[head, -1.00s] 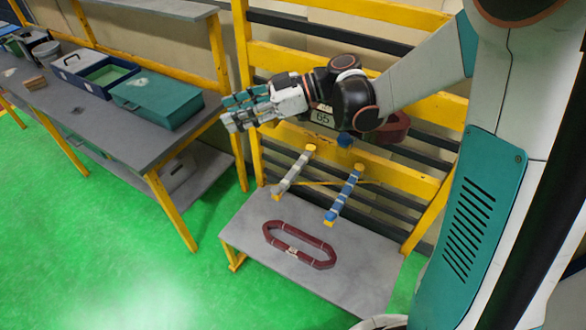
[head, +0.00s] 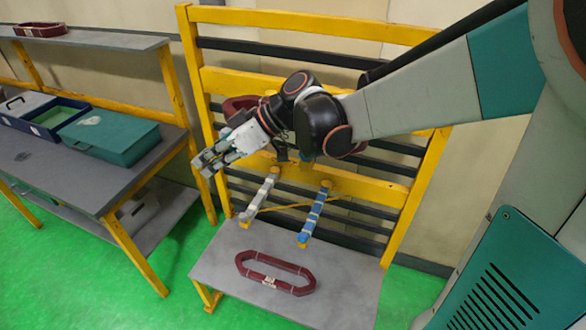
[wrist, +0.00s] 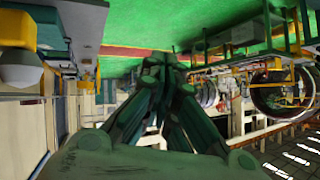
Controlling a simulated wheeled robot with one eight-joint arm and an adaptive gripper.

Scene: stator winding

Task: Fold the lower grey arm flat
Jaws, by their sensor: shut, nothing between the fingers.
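The lower grey arm (head: 258,197) is wrapped in pale grey with yellow ends. It sticks out from the yellow rack over the low shelf, beside a matching blue arm (head: 314,213). My gripper (head: 204,165) is shut and empty, up and to the left of the grey arm's front end, apparently apart from it. Its fingers point down and left. In the wrist view the closed fingers (wrist: 158,66) fill the middle; I cannot identify the grey arm there.
A dark red coil (head: 275,272) lies on the grey low shelf (head: 345,285). Another coil (head: 238,104) is on the rack behind my wrist. The yellow rack (head: 310,20) stands behind. A bench at left holds a teal case (head: 110,137). Green floor is open between.

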